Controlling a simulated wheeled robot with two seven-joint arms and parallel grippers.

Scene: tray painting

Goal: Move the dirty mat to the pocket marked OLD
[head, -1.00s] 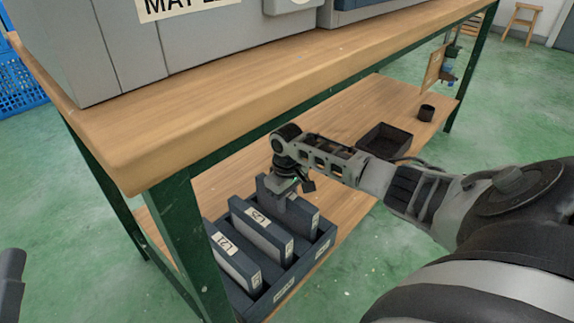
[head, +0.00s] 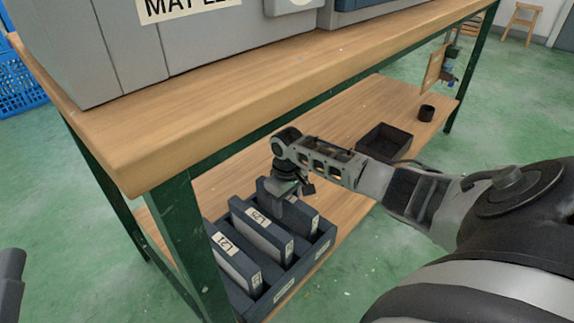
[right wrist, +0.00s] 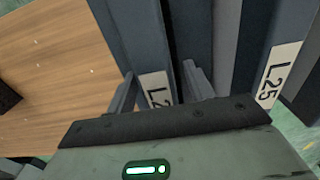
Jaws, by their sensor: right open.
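A dark blue crate (head: 301,271) on the lower shelf holds several upright, dark blue-grey slabs with white labels. The front slab (head: 232,262) reads L21 and the middle slab (head: 262,232) reads L25. My right gripper (head: 285,203) points down at the rear slab (head: 303,215). In the right wrist view, my open fingers (right wrist: 158,70) stand on either side of the rear slab's labelled edge (right wrist: 150,72); its label starts with L2, the rest is hidden. I cannot make out a dirty mat or the word OLD. My left gripper is not in view.
The workbench top (head: 250,113) overhangs the lower shelf, and a green leg (head: 186,245) stands close left of the crate. A black tray (head: 385,141) and a small dark cup (head: 426,113) are farther back on the shelf. Bare shelf lies between crate and tray.

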